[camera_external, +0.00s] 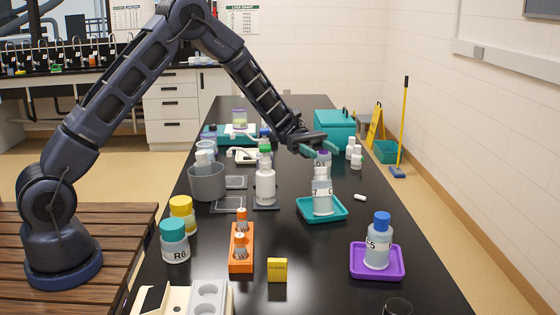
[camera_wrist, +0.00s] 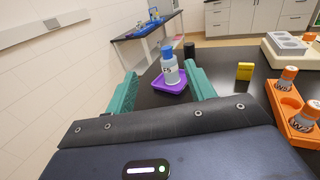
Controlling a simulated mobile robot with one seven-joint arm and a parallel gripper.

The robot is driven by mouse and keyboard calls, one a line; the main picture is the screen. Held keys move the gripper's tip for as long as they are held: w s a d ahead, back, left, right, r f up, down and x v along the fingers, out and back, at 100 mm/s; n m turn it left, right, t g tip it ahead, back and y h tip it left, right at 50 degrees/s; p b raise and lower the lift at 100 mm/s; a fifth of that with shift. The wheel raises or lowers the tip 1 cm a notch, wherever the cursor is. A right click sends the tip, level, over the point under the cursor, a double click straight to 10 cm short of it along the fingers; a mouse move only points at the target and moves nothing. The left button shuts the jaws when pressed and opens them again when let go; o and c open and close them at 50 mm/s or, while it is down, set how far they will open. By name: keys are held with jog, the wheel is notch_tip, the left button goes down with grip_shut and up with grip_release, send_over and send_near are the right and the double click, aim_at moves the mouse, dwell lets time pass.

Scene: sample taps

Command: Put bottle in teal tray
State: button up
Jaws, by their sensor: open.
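My gripper (camera_external: 318,148) is open and empty above the bench, behind the teal tray. Its two teal fingers frame the gap (camera_wrist: 160,68) in the wrist view. The teal tray (camera_external: 340,209) holds a white-capped bottle (camera_external: 322,198). A blue-capped bottle (camera_external: 377,250) marked C5 stands upright in the purple tray (camera_external: 359,264). In the wrist view the blue-capped bottle (camera_wrist: 169,68) appears between my fingers but farther off, on the purple tray (camera_wrist: 170,90).
An orange rack (camera_external: 241,263) with small bottles, a yellow block (camera_external: 277,270) and the R6 bottle (camera_external: 174,248) stand at the front left. A grey beaker (camera_external: 207,184) and a green-capped bottle (camera_external: 265,182) are farther back. Dark bench shows free between the two trays.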

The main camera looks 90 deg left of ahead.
jog(key=shift+d+r, duration=0.15)
jog(key=shift+r, duration=0.35)
jog(key=s+d+r+m+g+y, duration=0.3)
jog(key=s+d+r+m, duration=0.2)
jog(key=s+d+r, duration=0.4)
jog(key=s+d+r+m+g+y, duration=0.3)
jog(key=s+d+r+m, duration=0.15)
jog(key=s+d, duration=0.5)
jog(key=s+d+r+m+t+y, duration=0.1)
jog(key=s+m+y, duration=0.4)
jog(key=s, duration=0.7)
jog(key=s+d+r+m+t+y, duration=0.1)
jog(key=s+m+y, duration=0.4)
jog(key=s, duration=0.8)
jog(key=shift+s+d+m+t+y, duration=0.3)
jog(key=shift+d+m+t, duration=0.5)
jog(key=shift+d+m, duration=0.55)
jog(key=shift+o, duration=0.3)
jog(key=shift+a, duration=0.15)
jog(key=o, duration=0.5)
